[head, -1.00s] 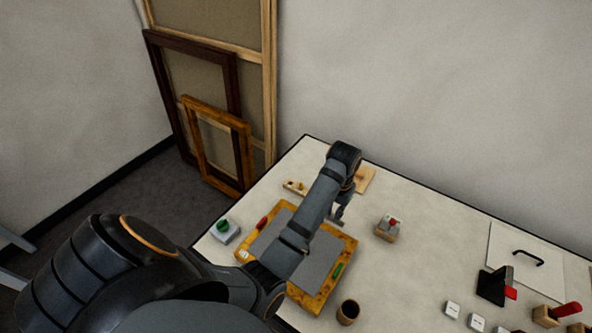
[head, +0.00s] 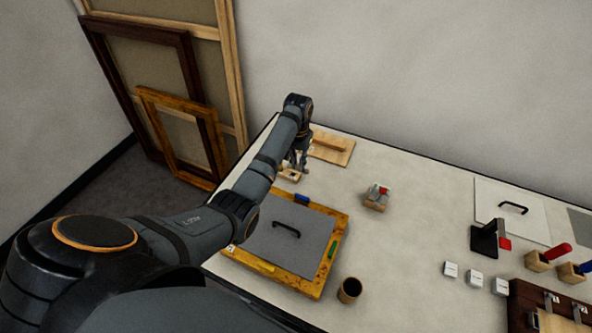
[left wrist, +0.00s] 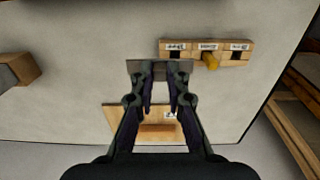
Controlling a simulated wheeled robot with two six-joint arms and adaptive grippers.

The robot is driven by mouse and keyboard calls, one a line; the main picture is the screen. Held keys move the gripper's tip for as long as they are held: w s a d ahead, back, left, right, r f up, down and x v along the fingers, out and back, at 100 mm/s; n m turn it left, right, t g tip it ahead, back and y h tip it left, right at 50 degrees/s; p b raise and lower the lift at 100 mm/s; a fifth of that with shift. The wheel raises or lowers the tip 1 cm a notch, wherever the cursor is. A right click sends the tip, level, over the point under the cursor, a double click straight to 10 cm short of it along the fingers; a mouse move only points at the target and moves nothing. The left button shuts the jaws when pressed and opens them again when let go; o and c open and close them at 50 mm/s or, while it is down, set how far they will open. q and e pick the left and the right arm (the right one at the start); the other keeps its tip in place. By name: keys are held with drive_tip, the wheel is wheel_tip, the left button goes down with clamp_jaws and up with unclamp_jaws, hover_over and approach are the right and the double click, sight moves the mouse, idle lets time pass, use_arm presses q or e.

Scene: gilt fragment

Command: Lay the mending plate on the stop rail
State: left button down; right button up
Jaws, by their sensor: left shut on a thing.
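My left gripper (head: 298,160) is over the far left part of the table. In the left wrist view it (left wrist: 161,88) is shut on a flat dark grey piece, which I take for the mending plate (left wrist: 160,67). The plate lies crosswise at the fingertips, above the table. A pale wooden board (head: 343,156) with a brown bar, apparently the stop rail (head: 329,142), lies just right of the gripper in the head view. In the left wrist view the rail (left wrist: 158,128) shows between the fingers, apart from the plate. My right gripper is not in view.
A labelled wooden block with a yellow peg (left wrist: 209,61) stands close to the plate. A gilt frame (head: 335,232) with a grey handled panel lies nearer.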

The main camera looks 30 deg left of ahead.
sight(296, 175)
use_arm(q)
drive_tip(key=shift+w+a+f, duration=0.4)
drive_tip(key=shift+a+f, duration=0.05)
drive_tip(key=shift+f, duration=0.3)
drive_tip(key=shift+w+a+f, duration=0.1)
drive_tip(key=shift+a+f, duration=0.05)
drive_tip(key=shift+f, duration=1.6)
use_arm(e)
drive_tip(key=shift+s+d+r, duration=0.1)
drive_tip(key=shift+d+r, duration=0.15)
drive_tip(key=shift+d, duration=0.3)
use_arm(q)
drive_tip(key=c, duration=1.3)
unclamp_jaws()
drive_tip(key=shift+f, duration=0.15)
drive_tip(key=shift+c, duration=0.2)
